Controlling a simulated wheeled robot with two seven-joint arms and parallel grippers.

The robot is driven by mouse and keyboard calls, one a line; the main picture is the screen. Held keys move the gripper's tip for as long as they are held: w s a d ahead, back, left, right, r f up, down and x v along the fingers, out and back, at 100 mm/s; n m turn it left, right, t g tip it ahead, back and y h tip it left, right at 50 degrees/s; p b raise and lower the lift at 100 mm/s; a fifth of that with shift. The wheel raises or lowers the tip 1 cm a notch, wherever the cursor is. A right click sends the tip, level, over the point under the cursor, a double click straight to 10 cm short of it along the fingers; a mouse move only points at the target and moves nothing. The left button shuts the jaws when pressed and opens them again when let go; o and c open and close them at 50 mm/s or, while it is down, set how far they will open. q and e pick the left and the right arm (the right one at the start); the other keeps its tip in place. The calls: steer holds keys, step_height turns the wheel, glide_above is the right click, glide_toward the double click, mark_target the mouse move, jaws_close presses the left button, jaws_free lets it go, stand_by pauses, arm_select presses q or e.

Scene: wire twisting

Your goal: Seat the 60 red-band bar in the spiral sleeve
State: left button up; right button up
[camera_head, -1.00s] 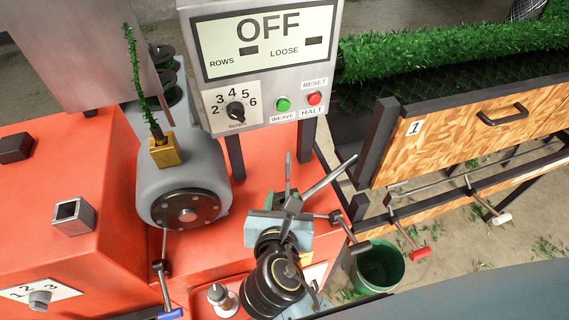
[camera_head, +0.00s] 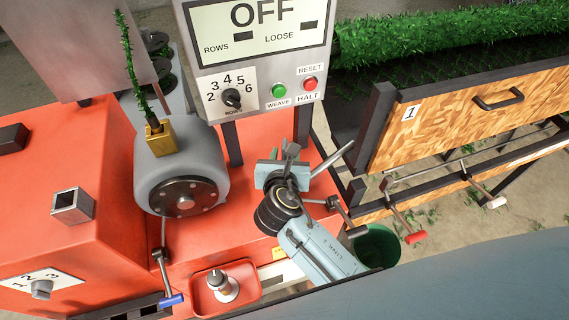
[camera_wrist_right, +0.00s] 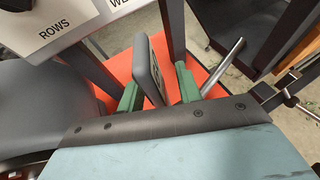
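My right gripper (camera_head: 290,158) is over the orange machine deck in front of the control box. In the right wrist view its two green fingers (camera_wrist_right: 160,90) are apart. A grey flat plate with a pale marking (camera_wrist_right: 148,68) stands between them, nearer the left finger. A gap shows between it and the right finger; I cannot tell whether it touches the left one. No red band shows on it. I cannot make out the red-band bar or the spiral sleeve for certain. My left gripper is out of view.
The control box (camera_head: 255,62) reads OFF. A grey drum (camera_head: 190,150) with a dark flange and a gold block (camera_head: 160,139) lie left of my right arm. A slanted grey rod (camera_head: 332,158) is close right of the gripper. A green bucket (camera_head: 378,246) stands lower right.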

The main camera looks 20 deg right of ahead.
steer(key=shift+w+f, duration=0.15)
jaws_close()
stand_by(0.4)
